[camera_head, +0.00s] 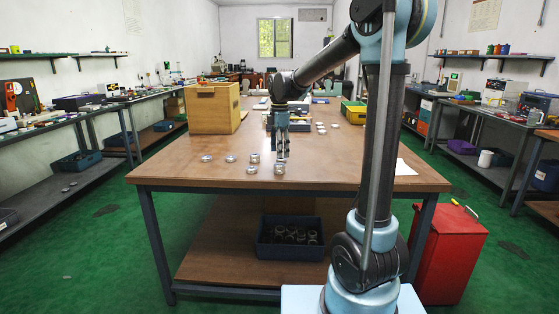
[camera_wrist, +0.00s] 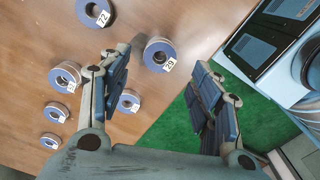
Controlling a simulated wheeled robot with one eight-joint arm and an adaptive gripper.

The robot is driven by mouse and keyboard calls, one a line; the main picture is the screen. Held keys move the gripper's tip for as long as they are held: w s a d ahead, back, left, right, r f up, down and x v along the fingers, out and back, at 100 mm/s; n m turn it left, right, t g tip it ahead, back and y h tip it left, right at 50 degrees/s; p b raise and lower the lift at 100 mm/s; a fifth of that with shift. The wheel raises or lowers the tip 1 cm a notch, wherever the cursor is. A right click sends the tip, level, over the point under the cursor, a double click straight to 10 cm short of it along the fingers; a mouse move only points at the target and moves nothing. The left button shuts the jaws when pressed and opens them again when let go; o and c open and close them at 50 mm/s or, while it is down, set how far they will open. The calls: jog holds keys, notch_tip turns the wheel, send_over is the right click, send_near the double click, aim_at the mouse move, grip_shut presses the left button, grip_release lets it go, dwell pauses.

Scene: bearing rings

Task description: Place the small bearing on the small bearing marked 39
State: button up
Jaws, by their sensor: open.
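In the wrist view, several metal bearing rings with blue faces and white number tags lie on the wooden table. One at the top left (camera_wrist: 97,13) has a tag that looks like 72. A taller one at the upper middle (camera_wrist: 159,55) has a tag that looks like 29 or 39. Smaller rings lie at the left (camera_wrist: 64,77), beside the left finger (camera_wrist: 128,101), and at the lower left (camera_wrist: 56,112). My gripper (camera_wrist: 165,92) is open and empty, with its fingers wide apart. In the head view my gripper (camera_head: 281,154) points down over the table, behind the front ring (camera_head: 280,169).
More rings (camera_head: 231,158) lie on the table (camera_head: 330,176) at the front left. A wooden box (camera_head: 213,108) stands at the left, and a green-yellow bin (camera_head: 354,112) at the right. A dark bin of rings (camera_head: 290,250) sits on the lower shelf. The table's front right is mostly clear.

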aim_at(280, 165)
notch_tip(280, 165, up, 6)
jog(key=s+d+f+m, duration=0.1)
jog(key=s+d+m, duration=0.5)
jog(key=s+d, duration=0.3)
jog(key=s+d+f+m+t, duration=0.1)
jog(key=s+d+f+m, duration=0.5)
jog(key=s+f, duration=0.3)
jog(key=s+d+f+m+t, duration=0.1)
jog(key=s+d+f+m, duration=0.5)
jog(key=s+f+m, duration=0.3)
jog(key=s+f, duration=0.1)
jog(key=s, duration=0.3)
jog(key=shift+s+d, duration=0.15)
jog(key=shift+s, duration=0.25)
